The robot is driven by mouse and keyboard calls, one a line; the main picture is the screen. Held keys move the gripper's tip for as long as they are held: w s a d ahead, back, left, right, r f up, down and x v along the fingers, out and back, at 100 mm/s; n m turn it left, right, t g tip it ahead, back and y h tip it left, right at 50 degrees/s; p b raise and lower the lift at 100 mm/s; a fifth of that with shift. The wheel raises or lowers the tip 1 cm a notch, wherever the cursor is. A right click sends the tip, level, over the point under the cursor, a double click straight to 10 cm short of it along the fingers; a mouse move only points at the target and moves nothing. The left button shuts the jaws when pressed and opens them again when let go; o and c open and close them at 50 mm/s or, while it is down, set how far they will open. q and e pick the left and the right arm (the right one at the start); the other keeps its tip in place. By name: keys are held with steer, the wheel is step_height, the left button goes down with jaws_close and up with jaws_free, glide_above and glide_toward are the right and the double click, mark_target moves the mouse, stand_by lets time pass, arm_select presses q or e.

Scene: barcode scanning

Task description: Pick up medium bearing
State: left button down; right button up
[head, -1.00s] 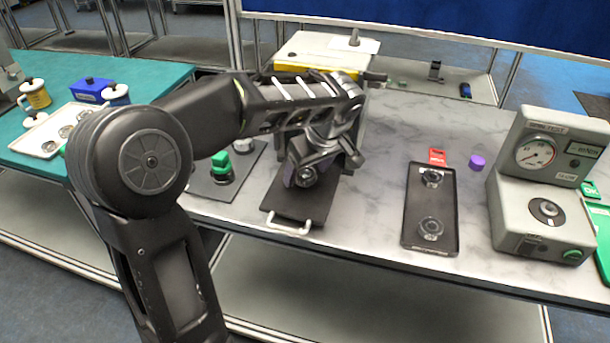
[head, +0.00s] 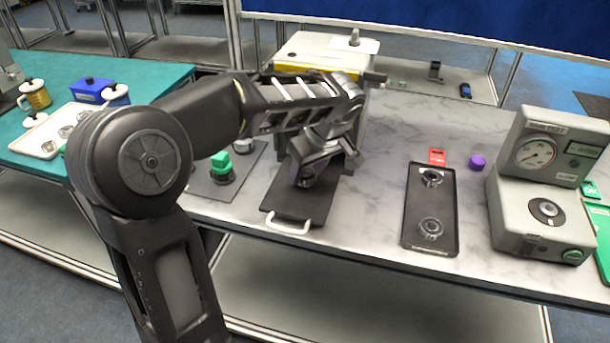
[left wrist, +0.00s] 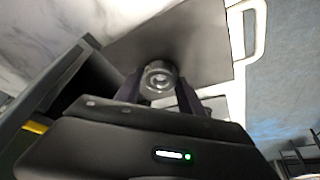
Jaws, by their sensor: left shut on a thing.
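A round metal bearing (left wrist: 159,79) sits between the two fingers of my left gripper (left wrist: 158,88) in the left wrist view. The fingers are shut on it from both sides, over a dark plate (left wrist: 195,45) with a white handle. In the head view my left gripper (head: 305,178) is above this dark plate (head: 300,207), and the bearing is hidden there behind the gripper. I cannot tell whether the bearing touches the plate. My right gripper is not in view.
A black tray (head: 426,242) with two round metal parts lies to the right. A red block (head: 437,157), a purple cap (head: 477,162) and a grey gauge machine (head: 535,245) stand near it. A green-topped part (head: 221,163) is on a dark mat left of the plate.

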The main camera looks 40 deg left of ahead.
arm_select(q)
step_height(320, 180, up, 10)
stand_by(0.6)
stand_by(0.5)
